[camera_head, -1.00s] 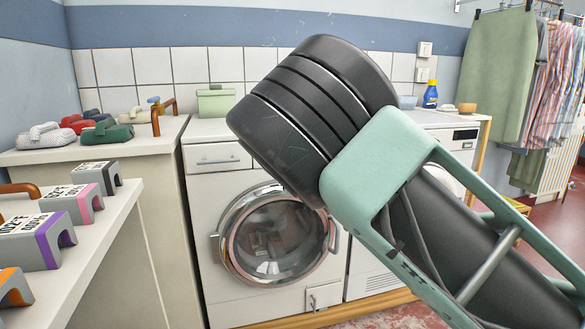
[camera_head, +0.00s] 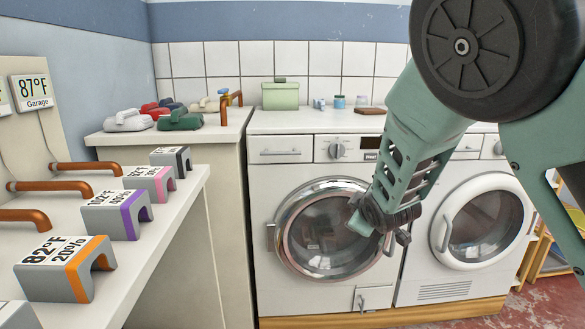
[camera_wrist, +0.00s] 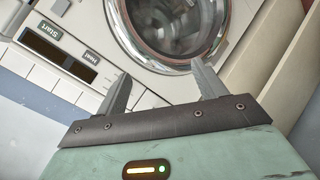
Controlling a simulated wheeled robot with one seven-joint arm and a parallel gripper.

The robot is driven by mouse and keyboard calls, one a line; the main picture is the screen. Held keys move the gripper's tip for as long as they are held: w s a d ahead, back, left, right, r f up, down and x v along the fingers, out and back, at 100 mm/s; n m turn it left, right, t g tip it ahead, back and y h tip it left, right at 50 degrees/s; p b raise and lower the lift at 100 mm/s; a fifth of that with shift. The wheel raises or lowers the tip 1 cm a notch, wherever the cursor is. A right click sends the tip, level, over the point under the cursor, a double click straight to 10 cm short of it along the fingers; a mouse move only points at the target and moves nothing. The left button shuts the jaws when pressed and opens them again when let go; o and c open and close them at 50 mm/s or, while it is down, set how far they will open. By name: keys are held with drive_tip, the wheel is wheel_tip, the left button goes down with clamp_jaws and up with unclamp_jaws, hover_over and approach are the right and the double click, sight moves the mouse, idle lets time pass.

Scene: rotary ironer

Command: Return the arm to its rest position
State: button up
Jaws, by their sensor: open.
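My gripper (camera_wrist: 162,92) shows in the wrist view with its two grey fingers spread apart and nothing between them. In the head view my green arm comes in from the upper right and bends down, and the gripper end hangs in front of the left washer's round door (camera_head: 335,230). The fingers themselves are hard to make out there. The same door also shows beyond the fingers in the wrist view (camera_wrist: 180,25), tilted. I cannot tell the exact gap between gripper and door.
A second white machine (camera_head: 485,222) stands to the right. At left, a white counter (camera_head: 190,205) holds several grey arched devices with coloured bands (camera_head: 125,213) and copper pipes (camera_head: 85,168). Behind are coloured irons (camera_head: 180,119) and a green box (camera_head: 287,95). Red floor shows at lower right.

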drive_tip(key=s+a+f+m+g+y, duration=0.15)
drive_tip(key=s+a+g, duration=0.25)
drive_tip(key=s, duration=0.7)
drive_tip(key=s+a+f+m+g+y, duration=0.15)
drive_tip(key=s+a+g, duration=0.25)
drive_tip(key=s, duration=0.7)
drive_tip(key=s+d+r+g+h, duration=0.1)
drive_tip(key=s+r+g+h, duration=0.2)
drive_tip(key=s, duration=1.5)
wheel_tip(320, 180, up, 20)
drive_tip(key=y+p, duration=0.1)
drive_tip(key=p, duration=1.8)
drive_tip(key=shift+s+d+f+g, duration=0.2)
drive_tip(key=shift+s+d+g, duration=0.1)
drive_tip(key=shift+g, duration=0.1)
